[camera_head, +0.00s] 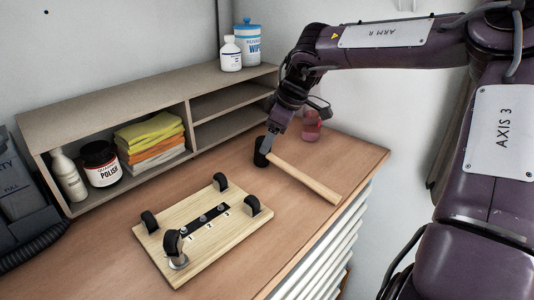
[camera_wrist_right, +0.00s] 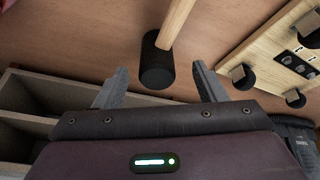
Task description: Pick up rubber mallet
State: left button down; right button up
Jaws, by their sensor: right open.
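The rubber mallet lies on the wooden worktop, its pale wooden handle (camera_head: 305,179) pointing toward the front right edge. Its black head (camera_head: 261,152) is at the back left end of the handle. My right gripper (camera_head: 268,146) is at the mallet's head, partly in front of it. In the right wrist view the gripper (camera_wrist_right: 158,80) is open, with the black head (camera_wrist_right: 157,65) between and slightly beyond its fingertips. A gap shows on each side of the head. My left gripper is in neither view.
A wooden board (camera_head: 240,224) with black-wheeled parts stands left of the mallet. A shelf unit (camera_head: 110,103) holding bottles, a polish jar (camera_head: 101,163) and folded cloths (camera_head: 152,141) runs along the back. A pink bottle (camera_head: 311,126) stands behind the mallet. The worktop's right edge is close to the handle.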

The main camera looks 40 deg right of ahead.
aim_at(261, 161)
jog(key=p+x, duration=0.1)
jog(key=x, duration=0.2)
jog(key=shift+w+d+f, duration=0.1)
jog(key=shift+w, duration=0.2)
jog(key=p+x, duration=0.1)
jog(key=x, duration=0.1)
jog(key=shift+w+f, duration=0.15)
jog(key=shift+f, duration=0.1)
jog(key=shift+c, duration=0.4)
jog(key=c, duration=0.5)
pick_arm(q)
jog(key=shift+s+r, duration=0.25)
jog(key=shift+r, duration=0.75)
pick_arm(e)
grip_shut()
